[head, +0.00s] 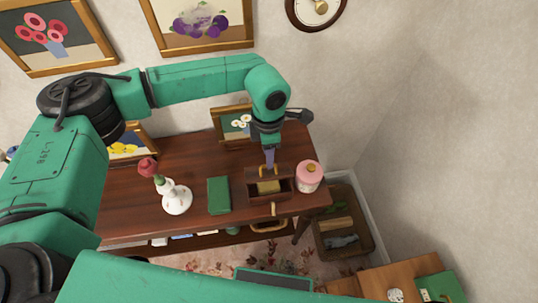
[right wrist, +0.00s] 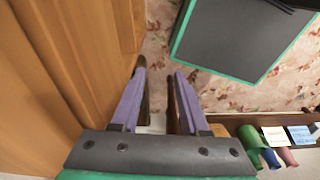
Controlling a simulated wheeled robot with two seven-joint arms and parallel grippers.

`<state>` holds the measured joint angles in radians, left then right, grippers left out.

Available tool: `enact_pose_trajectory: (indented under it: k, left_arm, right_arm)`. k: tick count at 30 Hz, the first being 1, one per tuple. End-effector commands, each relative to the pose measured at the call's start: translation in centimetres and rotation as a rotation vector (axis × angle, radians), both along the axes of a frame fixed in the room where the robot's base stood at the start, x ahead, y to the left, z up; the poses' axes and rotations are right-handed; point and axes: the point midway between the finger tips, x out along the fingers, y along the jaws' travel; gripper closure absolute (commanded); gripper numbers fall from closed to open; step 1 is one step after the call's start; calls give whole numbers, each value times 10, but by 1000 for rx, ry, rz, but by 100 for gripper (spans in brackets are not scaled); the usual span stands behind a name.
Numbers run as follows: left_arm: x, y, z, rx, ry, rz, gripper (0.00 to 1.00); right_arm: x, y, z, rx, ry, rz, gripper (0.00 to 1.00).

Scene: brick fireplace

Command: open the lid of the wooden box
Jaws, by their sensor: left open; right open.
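The wooden box (head: 284,197) sits on the dark wooden table, right of the green book. It appears open: a tan block (head: 268,187) shows inside, and the lid (head: 254,173) seems raised at the back edge. My left gripper (head: 269,166) points down at the back of the box, by the lid and its brass fitting. Its jaws are open, but whether the fingers touch the lid is unclear. My right gripper (right wrist: 157,70) is open and empty over the floor in the right wrist view, beside a wooden surface.
On the table (head: 150,218), a white vase (head: 177,198) with a red rose and a green book (head: 218,194) stand left of the box. A pink jar (head: 309,177) is close on its right. Picture frames stand behind. A basket (head: 345,245) is on the floor at right.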

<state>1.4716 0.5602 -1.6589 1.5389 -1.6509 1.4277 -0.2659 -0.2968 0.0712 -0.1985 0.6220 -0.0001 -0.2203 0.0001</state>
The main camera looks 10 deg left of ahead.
Motion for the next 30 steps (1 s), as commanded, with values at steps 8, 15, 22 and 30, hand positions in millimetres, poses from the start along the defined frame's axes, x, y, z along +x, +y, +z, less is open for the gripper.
enact_pose_trajectory:
  k: [8,15,22,30]
  left_arm:
    - [0,0,-36,1,0,-1,58]
    - [0,0,-37,0,0,-1,70]
    - [0,0,-36,1,0,-1,100]
    - [0,0,-36,0,-1,0,100]
  right_arm:
    - [-4,-5,12,-7,6,2,55]
    - [-4,-5,11,-8,6,3,55]
    - [-4,-7,12,-10,6,5,55]
    - [-3,-7,12,-10,5,5,55]
